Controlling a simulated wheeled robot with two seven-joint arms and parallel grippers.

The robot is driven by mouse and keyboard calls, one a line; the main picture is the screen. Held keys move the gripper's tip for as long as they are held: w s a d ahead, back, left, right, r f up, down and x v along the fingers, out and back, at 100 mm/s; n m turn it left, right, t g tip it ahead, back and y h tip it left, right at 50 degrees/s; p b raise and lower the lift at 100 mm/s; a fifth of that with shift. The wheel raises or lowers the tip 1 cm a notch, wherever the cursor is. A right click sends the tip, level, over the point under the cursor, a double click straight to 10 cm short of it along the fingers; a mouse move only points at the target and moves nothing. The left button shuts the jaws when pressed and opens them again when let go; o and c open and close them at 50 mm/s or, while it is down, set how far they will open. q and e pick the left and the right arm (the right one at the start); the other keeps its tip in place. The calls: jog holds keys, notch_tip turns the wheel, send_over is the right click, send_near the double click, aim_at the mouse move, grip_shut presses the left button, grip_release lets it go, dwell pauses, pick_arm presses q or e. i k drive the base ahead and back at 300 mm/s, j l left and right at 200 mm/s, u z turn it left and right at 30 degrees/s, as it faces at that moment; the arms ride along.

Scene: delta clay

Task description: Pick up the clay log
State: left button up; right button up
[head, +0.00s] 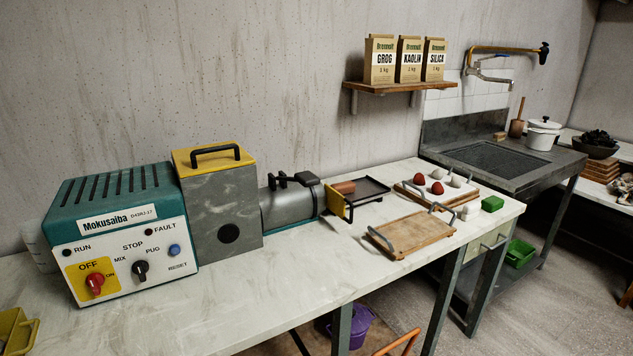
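The clay log (344,187) is a short reddish-brown piece at the outlet end of the pug mill (288,207). It lies at the left end of a dark tray (372,187), just behind a yellow-edged frame (337,203) that partly hides it. I cannot tell whether it is still joined to clay inside the barrel. Neither of my grippers shows in the head view.
A wooden board with handles (410,235) lies in front of the tray. The teal control box (120,230) fills the left. The front table strip (290,290) is clear.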

aim_at(346, 188)
jog(key=i+l+u, duration=0.35)
jog(key=l+u, duration=0.2)
jog(key=l, duration=0.2)
jog(key=i+l+u, duration=0.25)
jog(key=l, duration=0.2)
jog(key=l+u, duration=0.3)
jog(key=l, duration=0.15)
jog(key=l+u, duration=0.25)
jog(key=l, duration=0.2)
